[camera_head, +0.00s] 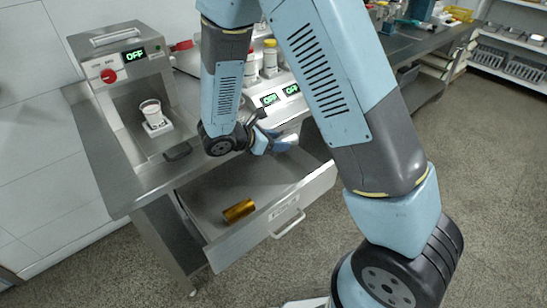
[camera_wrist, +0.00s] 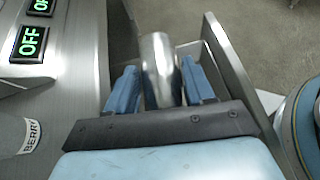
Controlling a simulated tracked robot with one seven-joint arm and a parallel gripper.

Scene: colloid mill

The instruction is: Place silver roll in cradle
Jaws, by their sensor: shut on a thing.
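My gripper (camera_head: 268,139) is over the open drawer, near the bench's front edge. In the wrist view its two blue fingers (camera_wrist: 160,82) are on either side of the silver roll (camera_wrist: 158,58), and it is shut on the roll. The roll is a shiny metal cylinder sticking out past the fingers. In the head view only a small part of the silver roll (camera_head: 289,138) shows beyond the gripper. I cannot make out a cradle in either view.
The open drawer (camera_head: 249,225) holds a gold roll (camera_head: 239,210). Another OFF display (camera_wrist: 31,42) shows in the wrist view.

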